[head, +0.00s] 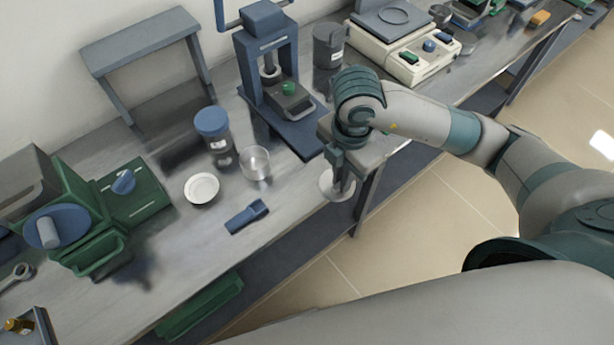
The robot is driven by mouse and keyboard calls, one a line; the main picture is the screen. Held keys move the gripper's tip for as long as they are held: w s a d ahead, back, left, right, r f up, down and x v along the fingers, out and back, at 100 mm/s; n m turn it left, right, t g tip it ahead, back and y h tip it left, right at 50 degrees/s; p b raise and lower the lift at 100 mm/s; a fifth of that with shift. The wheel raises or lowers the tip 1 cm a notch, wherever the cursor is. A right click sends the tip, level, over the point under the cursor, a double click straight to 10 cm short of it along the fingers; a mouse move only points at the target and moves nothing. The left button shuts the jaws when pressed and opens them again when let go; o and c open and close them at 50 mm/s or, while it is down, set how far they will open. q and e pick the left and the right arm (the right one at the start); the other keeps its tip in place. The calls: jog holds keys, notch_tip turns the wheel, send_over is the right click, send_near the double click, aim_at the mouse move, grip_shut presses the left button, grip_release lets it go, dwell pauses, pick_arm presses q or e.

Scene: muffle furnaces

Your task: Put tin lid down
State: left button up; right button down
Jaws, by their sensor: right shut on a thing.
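My right gripper (342,180) points down near the bench's front edge, shut on the tin lid (328,186), a pale round disc. The lid is partly hidden by the fingers, and I cannot tell its exact height above the bench. An open, pale metallic or clear round tin (256,165) stands on the bench to the left of the gripper. A small white shallow dish (201,188) sits further left. My left gripper is not in view.
A blue-lidded jar (213,128) stands behind the dish. A dark blue handheld tool (247,216) lies near the front edge. A blue press (275,75) stands behind the gripper, with a dark canister (328,46) beside it. Green equipment (132,195) stands left. Bare bench (290,190) lies between tin and gripper.

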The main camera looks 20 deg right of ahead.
jog(key=w+a+f, duration=0.1)
jog(key=w+f, duration=0.1)
jog(key=w+a+f+p, duration=0.1)
jog(key=w+a+f, duration=0.1)
jog(key=w, duration=0.1)
jog(key=w+a+f+p, duration=0.1)
jog(key=w+a, duration=0.1)
jog(key=w, duration=0.1)
jog(key=shift+w+f, duration=0.15)
jog(key=shift+f, duration=0.25)
jog(key=shift+p, duration=0.3)
jog(key=shift+f+p, duration=0.35)
jog(key=shift+f, duration=0.25)
notch_tip(320, 180, down, 2)
jog(key=shift+p, duration=0.45)
jog(key=shift+f, duration=0.4)
jog(key=shift+f, duration=0.2)
